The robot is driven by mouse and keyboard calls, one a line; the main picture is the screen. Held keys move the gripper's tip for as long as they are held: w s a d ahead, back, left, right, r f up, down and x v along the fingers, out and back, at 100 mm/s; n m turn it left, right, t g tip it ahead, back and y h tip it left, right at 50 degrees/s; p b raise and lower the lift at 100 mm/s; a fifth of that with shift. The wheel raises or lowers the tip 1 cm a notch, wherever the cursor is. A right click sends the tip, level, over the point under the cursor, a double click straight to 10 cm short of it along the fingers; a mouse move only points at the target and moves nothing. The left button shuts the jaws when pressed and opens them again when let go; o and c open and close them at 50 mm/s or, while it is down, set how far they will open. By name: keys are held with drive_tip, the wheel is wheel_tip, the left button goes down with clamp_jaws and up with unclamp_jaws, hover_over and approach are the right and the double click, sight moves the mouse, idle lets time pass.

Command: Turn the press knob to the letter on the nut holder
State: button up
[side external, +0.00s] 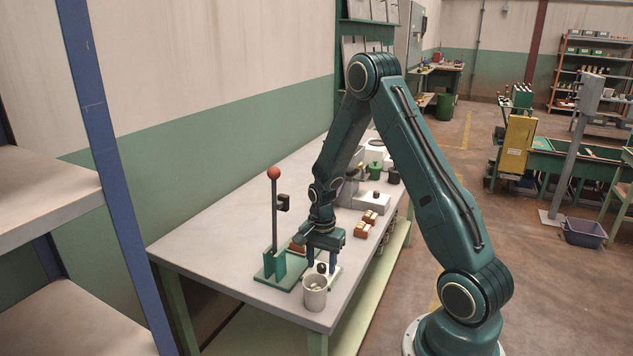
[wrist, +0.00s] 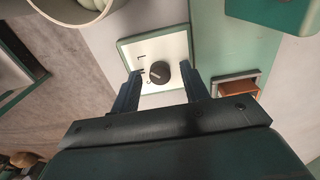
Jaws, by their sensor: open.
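The press knob (wrist: 160,72) is a dark round knob with a pale mark, on a white plate (wrist: 174,46) with green edges. Letters stand on the plate to the knob's left; one looks like an L, the others are too small to read surely. The knob also shows in the side view (side external: 321,267). My gripper (wrist: 160,70) is open and points down, one finger on each side of the knob, with small gaps seen. A brown block in a grey frame (wrist: 238,87) lies right of my fingers; I cannot tell if it is the nut holder, and no letter is legible.
A grey cup (side external: 314,293) stands close in front of the knob plate. The press lever with a red ball (side external: 274,172) rises from a green base just left of my gripper. The table's left part is clear.

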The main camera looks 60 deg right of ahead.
clamp_jaws()
drive_tip(key=shift+n, duration=0.4)
drive_tip(key=n, duration=1.2)
drive_tip(key=shift+n, duration=0.3)
drive_tip(key=n, duration=0.4)
drive_tip(key=shift+n, duration=0.3)
